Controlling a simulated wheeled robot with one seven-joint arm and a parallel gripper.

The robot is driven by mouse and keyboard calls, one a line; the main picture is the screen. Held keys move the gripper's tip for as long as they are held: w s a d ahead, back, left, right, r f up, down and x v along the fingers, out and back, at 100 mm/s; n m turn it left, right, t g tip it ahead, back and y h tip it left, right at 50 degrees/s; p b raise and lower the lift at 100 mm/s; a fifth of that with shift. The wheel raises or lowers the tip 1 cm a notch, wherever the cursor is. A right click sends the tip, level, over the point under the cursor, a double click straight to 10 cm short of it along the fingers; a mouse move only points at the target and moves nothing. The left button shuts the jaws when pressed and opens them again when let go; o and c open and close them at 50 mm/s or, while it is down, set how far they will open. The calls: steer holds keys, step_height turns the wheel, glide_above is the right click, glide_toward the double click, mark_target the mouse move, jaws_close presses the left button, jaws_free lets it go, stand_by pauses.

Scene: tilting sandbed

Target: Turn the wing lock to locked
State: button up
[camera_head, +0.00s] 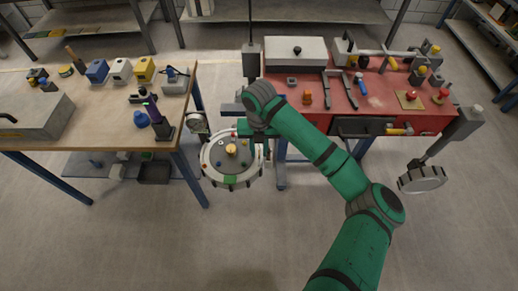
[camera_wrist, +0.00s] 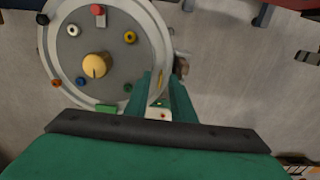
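The sandbed is a round grey tray with a pale rim (camera_head: 204,168), left of my arm in the head view. Its rim also shows at upper left in the wrist view (camera_wrist: 160,42). A tan knob (camera_wrist: 96,65) stands near its middle, with small coloured pegs around it. My gripper (camera_wrist: 163,80) is at the tray's right edge, its two green fingers apart with a gap between them. A pale plate (camera_wrist: 158,114) with a red dot and a green mark shows between the fingers. A small dark brown part (camera_wrist: 181,66) is beside the right fingertip; I cannot tell whether it is the wing lock.
A wooden bench (camera_head: 95,115) with blocks and tools stands at left. A red-topped bench (camera_head: 375,115) with a grey box (camera_head: 296,52) and several tools stands behind my arm. The front floor is clear.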

jaws_close()
steer(key=shift+n, duration=0.3)
steer(key=n, duration=0.2)
steer(key=shift+n, duration=0.4)
steer(key=n, duration=0.4)
steer(key=shift+w+n, duration=0.1)
steer(key=shift+n, duration=0.2)
steer(key=n, duration=0.5)
steer(key=shift+n, duration=2.5)
